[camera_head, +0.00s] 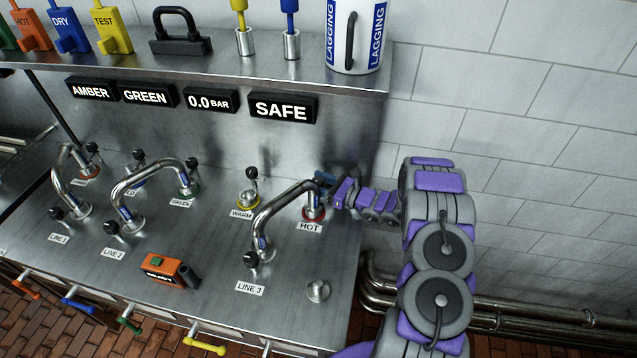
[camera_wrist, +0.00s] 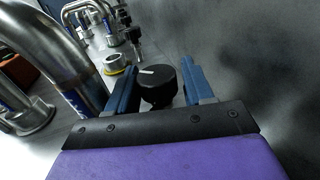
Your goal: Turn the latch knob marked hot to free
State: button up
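The hot label (camera_head: 310,227) is on the steel bench in the head view, below a red-ringed port (camera_head: 314,213) where a bent steel pipe (camera_head: 283,206) ends. In the wrist view a black knob (camera_wrist: 158,88) with a white mark on its top sits between the two blue fingers of my gripper (camera_wrist: 160,88). The fingers stand apart on either side of the knob; I cannot tell if they touch it. In the head view my gripper (camera_head: 324,181) reaches in from the right, just above the hot port, and hides the knob there.
The bent pipe (camera_wrist: 55,50) stands close left of my gripper. A yellow-ringed warm port (camera_head: 248,200) lies to the left. An orange device (camera_head: 168,270) lies on the bench. A shelf (camera_head: 300,72) with signs, including SAFE (camera_head: 283,108), runs above.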

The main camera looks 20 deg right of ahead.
jog(key=shift+a, duration=0.1)
jog(key=c, duration=0.7)
jog(key=shift+o, duration=0.2)
jog(key=shift+w+r+y+p, duration=0.2)
jog(key=shift+r+y+p, duration=0.1)
jog(key=shift+r+p, duration=0.25)
jog(key=shift+w+r+n+g+y+p, duration=0.15)
jog(key=shift+r+n+g+y+p, duration=0.05)
jog(key=shift+n+g+y+p, duration=0.4)
jog(key=shift+p, duration=0.35)
jog(key=shift+f+n+g+y+p, duration=0.2)
jog(key=shift+n+g+y+p, duration=0.2)
jog(key=shift+n+g, duration=0.2)
jog(key=shift+f+n+g+y, duration=0.15)
jog(key=shift+n+g+y, duration=0.75)
jog(key=shift+g, duration=0.3)
jog(key=shift+s, duration=0.2)
